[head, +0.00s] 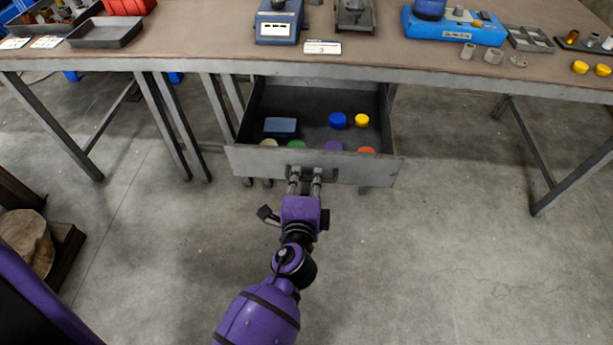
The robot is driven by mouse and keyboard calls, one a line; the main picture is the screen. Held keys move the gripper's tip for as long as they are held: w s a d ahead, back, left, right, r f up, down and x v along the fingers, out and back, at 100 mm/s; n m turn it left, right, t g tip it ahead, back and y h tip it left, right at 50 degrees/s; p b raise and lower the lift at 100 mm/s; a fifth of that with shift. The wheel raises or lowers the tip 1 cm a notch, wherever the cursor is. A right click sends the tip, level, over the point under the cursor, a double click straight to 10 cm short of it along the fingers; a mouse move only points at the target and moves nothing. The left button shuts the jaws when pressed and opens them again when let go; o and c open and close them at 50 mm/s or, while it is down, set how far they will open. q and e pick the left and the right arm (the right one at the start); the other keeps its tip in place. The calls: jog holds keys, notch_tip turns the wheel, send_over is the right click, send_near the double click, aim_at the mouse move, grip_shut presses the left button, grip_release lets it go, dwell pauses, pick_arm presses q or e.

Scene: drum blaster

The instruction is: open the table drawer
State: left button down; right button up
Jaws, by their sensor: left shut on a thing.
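The grey metal table drawer (250,162) is pulled out from under the workbench (205,50), and its inside shows from above. Its dark handle (325,174) is on the middle of the front panel. My left gripper (306,179), on a purple arm, is shut on the handle from the front. In the drawer are a blue box (280,127), a blue lid (338,120), a yellow lid (362,120), and green, purple and orange round pieces partly hidden by the front panel. My right gripper is not in view.
The bench top holds a blue device (278,24), a larger blue machine (455,25), a grey tray (105,33) and several small parts. Bench legs stand left and right of the drawer. The concrete floor in front is mostly clear. A wooden crate (66,258) sits at far left.

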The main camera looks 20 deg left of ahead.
pick_arm(q)
jog(key=c, duration=2.1)
grip_release()
jog(key=v, duration=0.7)
jog(key=shift+s+d, duration=0.15)
jog(key=shift+s, duration=0.05)
